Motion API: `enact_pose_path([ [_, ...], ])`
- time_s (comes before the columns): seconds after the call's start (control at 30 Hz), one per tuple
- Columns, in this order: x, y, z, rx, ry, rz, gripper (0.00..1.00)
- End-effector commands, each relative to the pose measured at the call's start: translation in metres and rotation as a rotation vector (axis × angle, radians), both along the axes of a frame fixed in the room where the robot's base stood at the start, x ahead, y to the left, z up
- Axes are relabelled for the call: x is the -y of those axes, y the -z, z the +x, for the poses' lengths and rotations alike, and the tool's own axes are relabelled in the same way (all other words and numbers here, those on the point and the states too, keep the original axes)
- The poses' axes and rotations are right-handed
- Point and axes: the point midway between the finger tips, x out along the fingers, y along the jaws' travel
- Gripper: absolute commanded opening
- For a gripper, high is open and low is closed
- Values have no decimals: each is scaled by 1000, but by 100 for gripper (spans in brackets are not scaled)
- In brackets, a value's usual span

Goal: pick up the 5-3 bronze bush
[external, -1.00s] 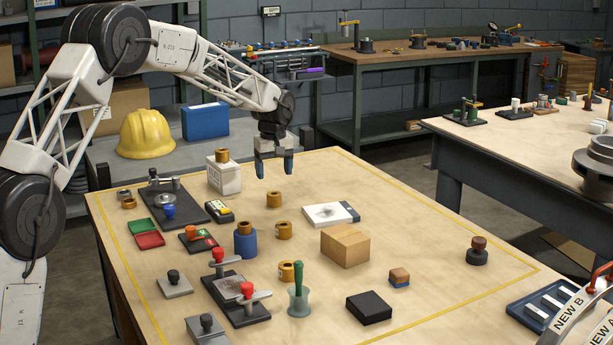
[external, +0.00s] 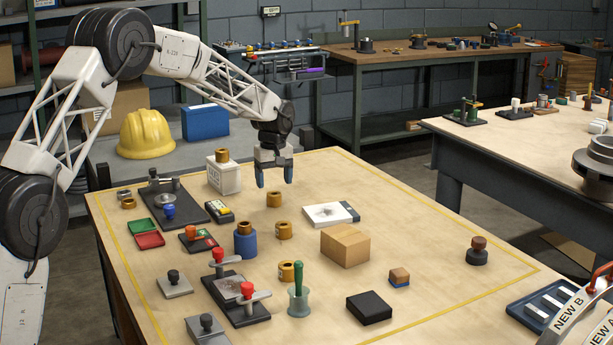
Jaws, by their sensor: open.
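Several bronze bushes are on the table, and I cannot read which one is marked 5-3. One bush (external: 274,200) stands on the bare wood just below my gripper in the picture. A second bush (external: 284,230) stands a little nearer. A third bush (external: 287,271) stands beside the green-handled tool. Another bush (external: 222,155) sits on a white block, and one (external: 244,229) sits on a blue cylinder. My gripper (external: 274,183) is open and empty, pointing down above the first bush, with a visible gap to it.
Near the bushes are a white block (external: 224,178), a blue cylinder (external: 246,245), a cardboard box (external: 345,246) and a white-and-dark flat box (external: 328,214). Red-knobbed clamps (external: 237,297) stand in front. The table's right part is mostly clear.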

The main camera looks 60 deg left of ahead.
Motion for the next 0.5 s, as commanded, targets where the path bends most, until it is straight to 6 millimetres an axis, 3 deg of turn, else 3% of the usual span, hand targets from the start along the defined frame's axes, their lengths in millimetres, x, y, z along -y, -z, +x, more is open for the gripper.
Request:
enact_pose_path([
  [0.27, 0, 7, 0, -1, 0, -1, 74],
  [0.5, 2, 31, -1, -1, 0, -1, 74],
])
